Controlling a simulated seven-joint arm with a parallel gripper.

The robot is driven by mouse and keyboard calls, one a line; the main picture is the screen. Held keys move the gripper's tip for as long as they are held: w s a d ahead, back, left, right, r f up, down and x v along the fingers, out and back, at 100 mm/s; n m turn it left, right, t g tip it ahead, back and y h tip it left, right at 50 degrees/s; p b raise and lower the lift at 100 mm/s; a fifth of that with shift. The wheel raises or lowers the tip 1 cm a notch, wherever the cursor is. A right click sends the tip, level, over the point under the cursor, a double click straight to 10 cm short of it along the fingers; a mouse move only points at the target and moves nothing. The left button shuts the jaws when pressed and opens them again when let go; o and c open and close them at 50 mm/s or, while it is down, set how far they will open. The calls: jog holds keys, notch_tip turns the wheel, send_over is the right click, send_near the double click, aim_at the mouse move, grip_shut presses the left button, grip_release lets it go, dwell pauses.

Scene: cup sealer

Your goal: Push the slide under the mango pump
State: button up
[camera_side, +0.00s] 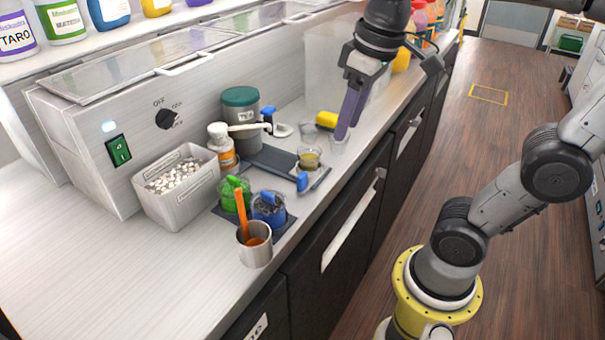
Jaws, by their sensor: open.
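A white pump bottle with an orange label (223,152), which looks like the mango pump, stands behind the counter's middle, its spout pointing right. A dark flat rail (268,157) runs from near the bottle toward the front right. At its right end sits a small cup with yellowish contents (309,157), apparently on the slide. A small blue block (302,181), possibly the slide's handle, is just in front of the cup. My gripper (343,134), with purple fingers, is open, to the right of and above the cup, apart from it. Its fingers overlap each other in this view.
A steel cup with an orange utensil (254,245), green (234,195) and blue containers (268,208) stand front left. A bin of white pieces (177,179) is further left. A green-lidded canister (240,110) and yellow object (327,119) stand behind. The counter's front left is clear.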

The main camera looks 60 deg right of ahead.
aim_at(302, 175)
jog(key=w+f+g, duration=0.3)
jog(key=w, duration=0.6)
notch_tip(302, 175, down, 13)
jog(key=shift+r, duration=0.1)
grip_shut()
dwell(1.4)
